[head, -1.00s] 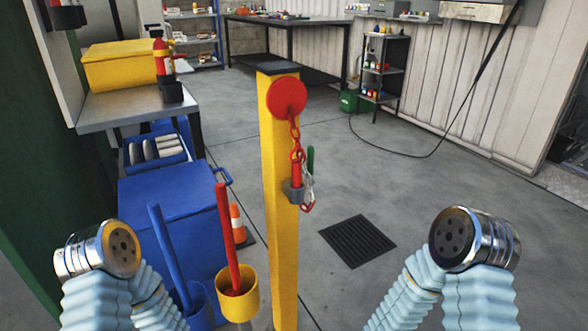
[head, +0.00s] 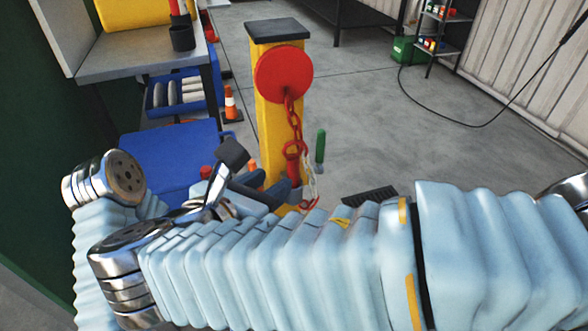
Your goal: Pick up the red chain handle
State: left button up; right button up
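The red chain handle (head: 293,170) hangs at the lower end of a red chain (head: 294,118) on the front of a yellow post (head: 268,130). The chain comes from a round red disc (head: 283,74) near the post's top. My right gripper (head: 257,173) is in front of the post, just left of the handle. Its dark fingers look spread apart, with nothing seen between them. The handle's lower part and its holder are mostly hidden behind the gripper and my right arm. My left gripper is not in view.
A blue bin (head: 170,150) stands left of the post, below a grey workbench (head: 130,65). An orange cone (head: 231,104) is behind it. A green rod (head: 320,145) stands right of the post. The floor right of the post is mostly clear.

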aim_at(290, 167)
jog(key=x, duration=0.9)
jog(key=shift+w+f, duration=0.1)
jog(key=shift+w, duration=0.3)
grip_shut()
